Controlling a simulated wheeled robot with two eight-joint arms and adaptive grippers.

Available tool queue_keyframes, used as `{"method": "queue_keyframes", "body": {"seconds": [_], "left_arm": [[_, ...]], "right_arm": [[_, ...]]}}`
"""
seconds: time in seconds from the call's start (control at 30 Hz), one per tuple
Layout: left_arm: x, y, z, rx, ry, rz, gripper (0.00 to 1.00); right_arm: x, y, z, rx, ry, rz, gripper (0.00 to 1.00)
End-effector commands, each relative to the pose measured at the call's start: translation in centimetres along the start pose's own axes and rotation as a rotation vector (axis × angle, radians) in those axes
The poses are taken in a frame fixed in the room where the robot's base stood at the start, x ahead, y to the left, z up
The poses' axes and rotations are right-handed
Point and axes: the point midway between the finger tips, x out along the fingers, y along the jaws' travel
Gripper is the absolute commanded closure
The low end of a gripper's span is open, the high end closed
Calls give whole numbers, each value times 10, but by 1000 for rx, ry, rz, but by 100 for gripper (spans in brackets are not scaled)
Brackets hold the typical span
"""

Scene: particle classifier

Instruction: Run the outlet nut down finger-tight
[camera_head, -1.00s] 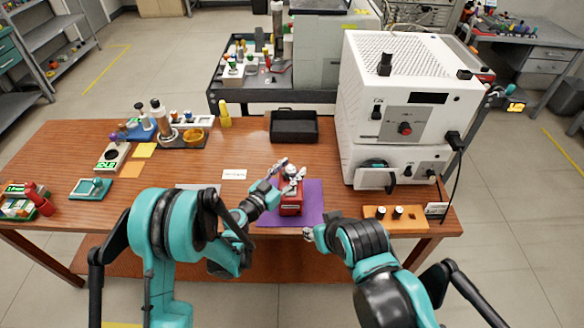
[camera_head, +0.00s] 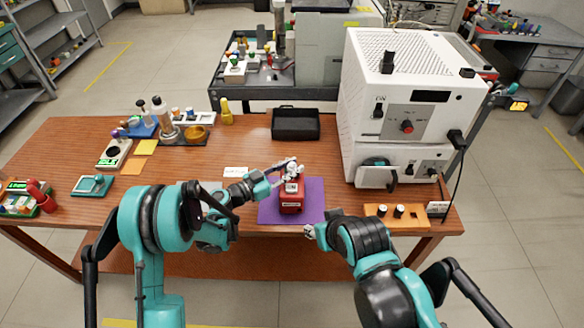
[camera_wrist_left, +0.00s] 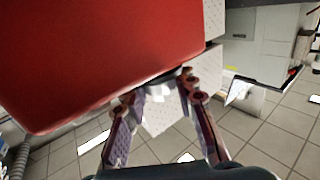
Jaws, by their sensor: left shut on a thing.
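A red block-shaped device (camera_head: 291,203) with a light metal fitting on top stands on the purple mat (camera_head: 313,212). In the left wrist view its red body (camera_wrist_left: 90,55) fills the upper left. My left gripper (camera_head: 291,166) reaches in from the left at the top of the device. In the left wrist view its two fingers (camera_wrist_left: 160,84) close around a light metal round part, probably the outlet nut, (camera_wrist_left: 160,87) at the edge of the red body. Most of that part is hidden. My right gripper (camera_head: 309,231) is in front of the mat, apart from the device; its fingers are too small to read.
A large white oven-like unit (camera_head: 400,95) stands to the right. A black tray (camera_head: 296,124) is behind the mat.

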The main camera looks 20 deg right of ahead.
Motion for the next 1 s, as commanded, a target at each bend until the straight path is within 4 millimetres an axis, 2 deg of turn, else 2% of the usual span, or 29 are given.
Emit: {"method": "queue_keyframes", "body": {"seconds": [0.6, 0.83, 1.0], "left_arm": [[1, -2, 0, 0, 2, 571, 100], [1, -1, -1, 0, 2, 728, 100], [1, 0, -1, 0, 2, 760, 100]], "right_arm": [[0, 0, 0, 0, 0, 0, 60], [0, 0, 0, 0, 0, 0, 60], [0, 0, 0, 0, 0, 0, 60]]}}
